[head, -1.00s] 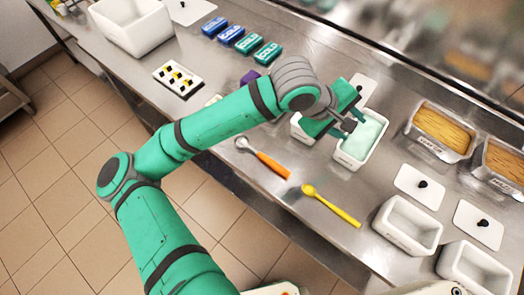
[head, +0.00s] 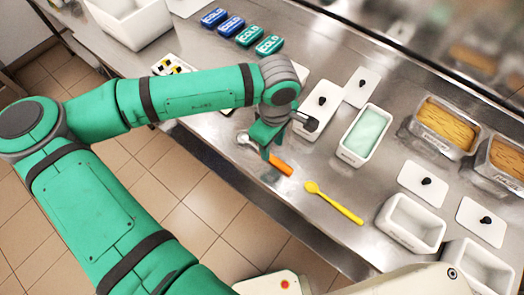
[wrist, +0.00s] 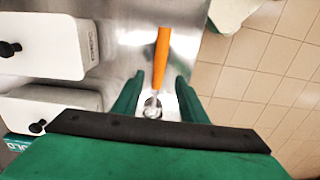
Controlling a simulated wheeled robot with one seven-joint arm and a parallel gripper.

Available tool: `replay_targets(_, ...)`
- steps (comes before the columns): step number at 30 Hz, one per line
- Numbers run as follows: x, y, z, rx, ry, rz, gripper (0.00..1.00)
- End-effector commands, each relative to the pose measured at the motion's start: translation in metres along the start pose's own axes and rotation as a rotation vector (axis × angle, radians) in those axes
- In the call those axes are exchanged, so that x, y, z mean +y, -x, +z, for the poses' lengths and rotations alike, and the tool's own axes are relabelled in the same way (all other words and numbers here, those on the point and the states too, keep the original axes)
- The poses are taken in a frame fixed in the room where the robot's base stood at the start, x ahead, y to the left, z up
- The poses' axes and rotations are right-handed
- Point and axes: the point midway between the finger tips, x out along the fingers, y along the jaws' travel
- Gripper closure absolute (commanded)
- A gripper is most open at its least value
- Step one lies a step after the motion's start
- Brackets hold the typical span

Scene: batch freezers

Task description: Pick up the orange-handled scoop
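The orange-handled scoop (head: 283,167) lies on the steel counter near its front edge, its metal head (head: 242,138) toward the left. My gripper (head: 266,152) is over the scoop and hides part of it in the head view. In the wrist view, my gripper (wrist: 159,80) is open, with one finger on each side of the scoop's line. The orange handle (wrist: 161,58) runs forward from between the fingertips, and the metal head (wrist: 152,108) shows nearer the palm. I cannot tell the exact height of the fingers above the counter.
A yellow scoop (head: 333,203) lies to the right. A tub of mint ice cream (head: 345,153) and a white tub with a black-knobbed lid (head: 318,98) stand behind. Empty white tubs (head: 384,220) stand further right. Cold packs (head: 270,44) lie at the back.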

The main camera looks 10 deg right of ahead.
Motion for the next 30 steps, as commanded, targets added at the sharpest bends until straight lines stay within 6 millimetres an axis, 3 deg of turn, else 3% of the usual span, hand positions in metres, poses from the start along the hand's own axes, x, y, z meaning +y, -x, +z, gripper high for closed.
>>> replay_targets(7, -0.002, -0.016, -0.002, 0.000, 0.008, 0.000, 0.61)
replay_targets(15, -0.002, -0.052, 0.000, 0.000, 0.015, 0.000, 0.61)
replay_targets(25, -0.001, -0.060, 0.001, -0.001, 0.013, 0.002, 0.61)
replay_targets(26, -0.001, -0.060, 0.001, -0.001, 0.012, 0.002, 0.63)
replay_targets(30, -0.001, -0.060, 0.001, -0.001, 0.012, 0.002, 0.97)
